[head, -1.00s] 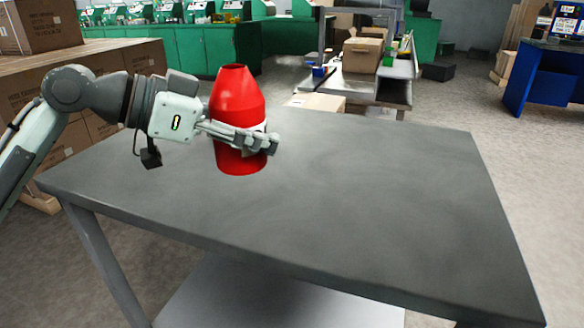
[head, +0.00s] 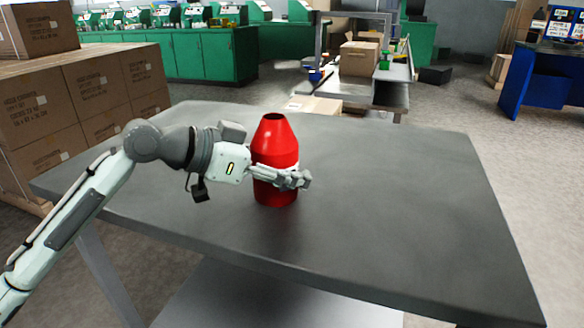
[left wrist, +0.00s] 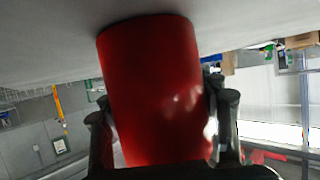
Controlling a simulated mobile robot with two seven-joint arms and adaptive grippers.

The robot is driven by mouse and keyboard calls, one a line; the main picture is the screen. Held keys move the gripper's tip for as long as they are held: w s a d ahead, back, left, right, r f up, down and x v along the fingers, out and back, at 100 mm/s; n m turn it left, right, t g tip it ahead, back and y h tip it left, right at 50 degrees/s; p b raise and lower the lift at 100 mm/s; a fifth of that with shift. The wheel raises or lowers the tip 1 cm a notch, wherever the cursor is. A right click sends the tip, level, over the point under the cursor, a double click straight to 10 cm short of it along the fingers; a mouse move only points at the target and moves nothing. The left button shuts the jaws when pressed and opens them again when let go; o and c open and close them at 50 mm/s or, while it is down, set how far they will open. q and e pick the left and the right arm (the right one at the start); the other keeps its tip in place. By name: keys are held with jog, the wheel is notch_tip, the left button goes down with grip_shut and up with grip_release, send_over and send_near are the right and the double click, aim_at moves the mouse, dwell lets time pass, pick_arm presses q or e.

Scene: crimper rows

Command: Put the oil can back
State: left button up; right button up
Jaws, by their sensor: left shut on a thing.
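The red oil can (head: 275,145) is upright over the left-middle part of the grey table (head: 400,220), its neck pointing up. My left gripper (head: 296,180) comes in from the left and is shut around the can's lower body. In the left wrist view the can (left wrist: 160,95) fills the middle, between the two dark fingers (left wrist: 163,125) of the gripper. The can's base is at or very close to the tabletop; I cannot tell whether it touches. My right gripper is not in view.
The rest of the tabletop is bare. Stacked cardboard boxes (head: 90,95) stand beyond its left edge. Behind it are a workbench with a cardboard box (head: 359,58) and green cabinets (head: 205,57). A blue bench (head: 550,75) is at the far right.

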aim_at(254, 161)
pick_arm(q)
jog(key=o, duration=1.5)
jog(key=shift+f, duration=0.1)
jog(key=shift+c, duration=0.2)
jog(key=v, duration=1.2)
